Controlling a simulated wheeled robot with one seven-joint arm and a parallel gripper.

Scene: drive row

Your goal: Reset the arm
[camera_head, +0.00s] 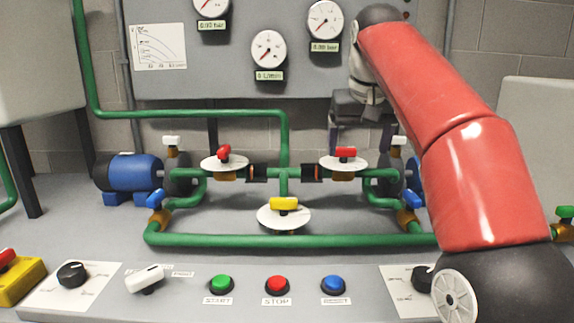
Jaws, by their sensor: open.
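My red arm (465,170) rises along the right side and bends over at a black joint near the top. My gripper (360,142) hangs from it, pointing down, behind the right red-handled valve (345,155). Its dark fingers are apart with nothing visible between them. It appears clear of the pipes, though its exact distance is hard to tell. My arm hides part of the right pump (413,175) and the right end of the panel.
Green pipes (290,240) carry a left red-handled valve (224,155), a yellow-handled valve (284,206) and blue-handled valves. A blue pump (135,172) stands left. Gauges (268,48) hang behind. The front panel has green (221,284), red (277,284) and blue (333,284) buttons.

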